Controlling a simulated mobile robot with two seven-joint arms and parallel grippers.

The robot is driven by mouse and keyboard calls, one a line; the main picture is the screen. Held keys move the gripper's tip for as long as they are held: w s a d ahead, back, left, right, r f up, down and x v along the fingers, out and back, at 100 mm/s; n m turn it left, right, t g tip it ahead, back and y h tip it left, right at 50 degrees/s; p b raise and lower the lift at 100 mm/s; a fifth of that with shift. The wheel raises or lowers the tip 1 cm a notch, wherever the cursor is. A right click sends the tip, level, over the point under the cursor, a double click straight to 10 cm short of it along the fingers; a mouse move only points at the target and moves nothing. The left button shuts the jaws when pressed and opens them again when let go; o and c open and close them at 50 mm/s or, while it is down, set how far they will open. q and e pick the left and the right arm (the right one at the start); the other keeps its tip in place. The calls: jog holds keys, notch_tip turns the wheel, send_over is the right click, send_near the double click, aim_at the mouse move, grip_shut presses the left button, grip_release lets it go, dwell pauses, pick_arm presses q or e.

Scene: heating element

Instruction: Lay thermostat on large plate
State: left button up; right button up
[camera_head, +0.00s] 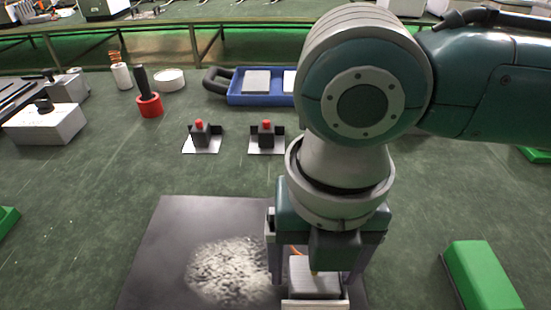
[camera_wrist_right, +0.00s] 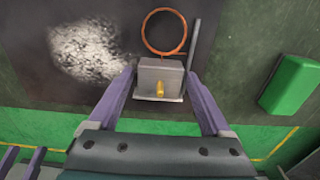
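The large plate (camera_head: 160,275) is a dark, flat square with a pale speckled patch, at the bottom of the head view; it also shows in the wrist view (camera_wrist_right: 35,70). A grey box with a yellow knob, which looks like the thermostat (camera_head: 312,284), is at the plate's near right part; it shows in the wrist view too (camera_wrist_right: 160,72). My right gripper (camera_head: 315,270) points down with its fingers on either side of the box. Whether the fingers press on it, and whether it rests on the plate, is unclear.
An orange ring (camera_wrist_right: 164,12) lies just beyond the box, beside a thin grey bar (camera_wrist_right: 193,40). A green block (camera_head: 481,275) is to the right. Two small red-topped devices (camera_head: 265,135) stand behind the plate, with a blue tray (camera_head: 236,99) farther back.

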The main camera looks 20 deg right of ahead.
jog(key=shift+o, duration=0.5)
jog(key=shift+r, duration=0.1)
